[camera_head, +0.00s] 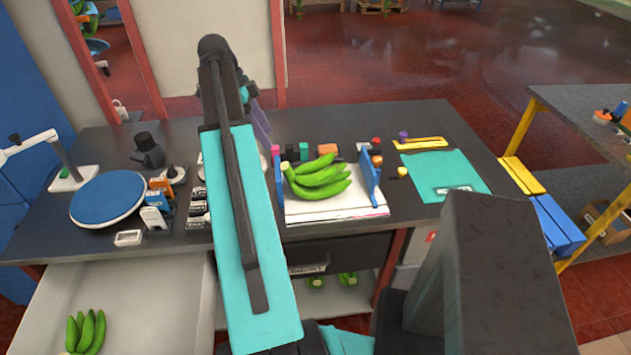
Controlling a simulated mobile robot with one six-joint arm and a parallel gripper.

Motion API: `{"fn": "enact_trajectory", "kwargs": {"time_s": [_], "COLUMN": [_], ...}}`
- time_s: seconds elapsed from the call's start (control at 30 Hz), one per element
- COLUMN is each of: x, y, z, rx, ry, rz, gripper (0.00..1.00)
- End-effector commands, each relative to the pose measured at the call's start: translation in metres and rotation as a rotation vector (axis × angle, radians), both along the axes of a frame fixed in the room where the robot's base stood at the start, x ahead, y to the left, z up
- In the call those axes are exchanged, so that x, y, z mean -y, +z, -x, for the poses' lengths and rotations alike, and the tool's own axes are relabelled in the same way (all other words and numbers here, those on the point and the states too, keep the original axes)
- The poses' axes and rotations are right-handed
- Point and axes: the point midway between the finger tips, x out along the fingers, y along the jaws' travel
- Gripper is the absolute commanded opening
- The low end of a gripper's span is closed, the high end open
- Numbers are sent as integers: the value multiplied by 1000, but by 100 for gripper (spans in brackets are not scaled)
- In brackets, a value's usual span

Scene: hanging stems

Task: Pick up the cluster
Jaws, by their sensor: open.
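A cluster of green bananas (320,178) lies on a white padded stand (330,209) between two blue uprights, near the middle of the dark table. Its stem end points to the left. My arm rises in front of the table, left of this cluster. My gripper (262,122) shows only in part behind the arm, above and left of the cluster and apart from it. It is open, and I see nothing held in it. A second green cluster (86,332) lies in the pale bin (150,290) at the lower left.
A blue round plate (107,199) with a lamp-like stand and small boxes fills the table's left. A teal mat (446,175) and a yellow tool (419,143) lie at the right. More green fruit (347,278) sits on a shelf below. Another table (590,110) stands at the right.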

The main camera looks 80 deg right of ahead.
Motion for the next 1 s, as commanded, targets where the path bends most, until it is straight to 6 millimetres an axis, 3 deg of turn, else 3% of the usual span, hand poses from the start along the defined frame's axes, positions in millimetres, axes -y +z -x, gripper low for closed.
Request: {"fn": "enact_trajectory", "kwargs": {"time_s": [0.37, 1.0], "x": [3, 6], "y": [-5, -65], "z": [7, 33], "rx": [0, -1], "ry": [-8, -10], "rz": [0, -2], "gripper": [57, 57]}}
